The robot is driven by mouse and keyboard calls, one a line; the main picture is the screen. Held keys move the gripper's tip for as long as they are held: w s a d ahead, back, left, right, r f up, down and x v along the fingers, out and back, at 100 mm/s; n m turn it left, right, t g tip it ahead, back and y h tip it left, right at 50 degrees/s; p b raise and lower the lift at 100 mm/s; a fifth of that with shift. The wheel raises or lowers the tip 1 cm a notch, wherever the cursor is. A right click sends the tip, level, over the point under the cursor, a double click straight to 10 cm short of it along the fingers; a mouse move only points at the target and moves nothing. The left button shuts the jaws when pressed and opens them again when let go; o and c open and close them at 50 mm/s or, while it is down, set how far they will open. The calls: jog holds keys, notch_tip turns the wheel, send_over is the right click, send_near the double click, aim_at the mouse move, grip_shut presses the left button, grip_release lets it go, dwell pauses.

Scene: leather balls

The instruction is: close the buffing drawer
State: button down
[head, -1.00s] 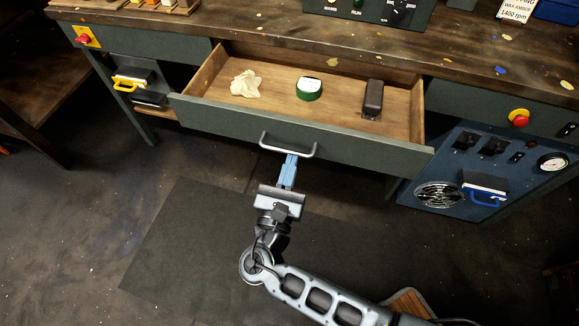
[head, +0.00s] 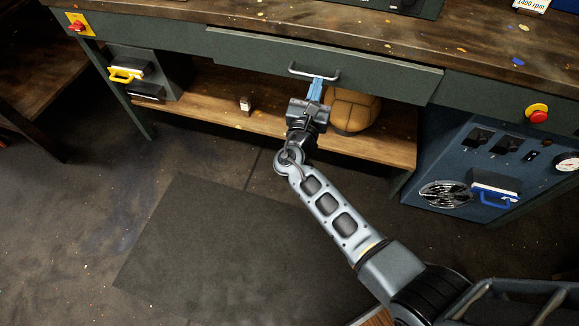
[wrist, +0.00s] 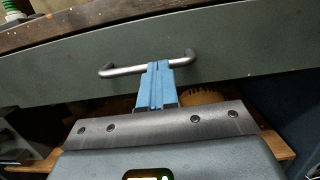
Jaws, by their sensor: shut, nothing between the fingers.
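The buffing drawer (head: 385,76) is a grey-green front under the wooden bench top. It now sits in or nearly in the bench, and its inside is hidden. Its metal bar handle (head: 300,73) shows near the middle of the front. The handle also shows in the wrist view (wrist: 120,71). My gripper (head: 316,83) has its blue fingers together at the handle. In the wrist view its fingertips (wrist: 158,66) overlap the bar, with nothing between them. I cannot tell whether they touch the drawer front.
A lower shelf (head: 205,105) holds a brown leather ball (head: 352,110) and a small bottle-like item (head: 245,104). A blue panel with a fan (head: 445,194) stands right. A red button (head: 538,115) is above it. The floor mat (head: 215,240) is clear.

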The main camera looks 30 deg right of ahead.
jog(key=x, duration=0.2)
jog(key=shift+w+d+f+b, duration=0.2)
jog(key=shift+d+f+b, duration=0.05)
jog(key=shift+b, duration=0.15)
jog(key=shift+w+d+r, duration=0.1)
jog(key=shift+r, duration=0.05)
jog(key=shift+d, duration=0.1)
jog(key=v, duration=0.8)
jog(key=shift+a+p, duration=0.2)
jog(key=shift+p, duration=0.1)
